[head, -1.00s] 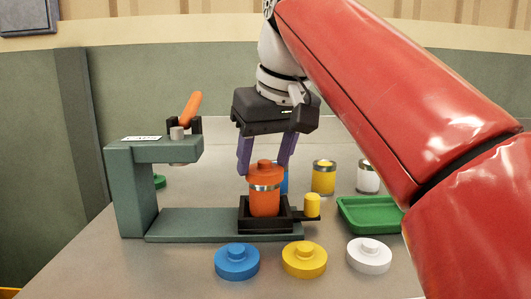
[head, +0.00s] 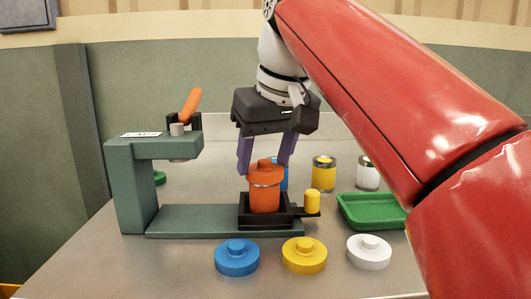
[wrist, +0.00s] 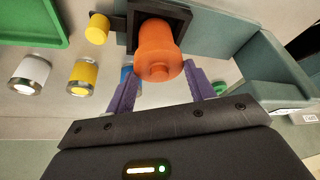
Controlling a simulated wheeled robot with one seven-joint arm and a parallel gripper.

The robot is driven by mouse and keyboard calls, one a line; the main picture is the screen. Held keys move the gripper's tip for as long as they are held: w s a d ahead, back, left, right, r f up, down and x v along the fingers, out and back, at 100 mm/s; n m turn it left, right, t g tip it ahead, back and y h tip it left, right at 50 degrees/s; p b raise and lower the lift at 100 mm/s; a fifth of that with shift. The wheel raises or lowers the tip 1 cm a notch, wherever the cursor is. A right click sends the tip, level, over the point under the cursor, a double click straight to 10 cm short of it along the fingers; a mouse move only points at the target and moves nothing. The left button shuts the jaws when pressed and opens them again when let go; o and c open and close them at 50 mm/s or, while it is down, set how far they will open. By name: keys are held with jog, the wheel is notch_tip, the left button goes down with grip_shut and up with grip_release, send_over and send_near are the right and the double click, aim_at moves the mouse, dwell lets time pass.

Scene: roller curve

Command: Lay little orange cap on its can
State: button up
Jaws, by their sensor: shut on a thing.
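The orange can (head: 264,200) stands upright in the black square holder (head: 243,222) of a green press.
The press has an overhanging arm (head: 165,150) with an orange lever (head: 187,107) at left. Blue (head: 237,260), yellow (head: 304,257) and white (head: 369,254) caps lie in front. Yellow (head: 324,175) and white (head: 368,176) cans stand behind. A green tray (head: 345,222) is at right.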

jog(key=o, duration=1.5)
jog(key=shift+r+p, duration=0.55)
jog(key=shift+r, duration=2.95)
jog(key=shift+s, duration=0.1)
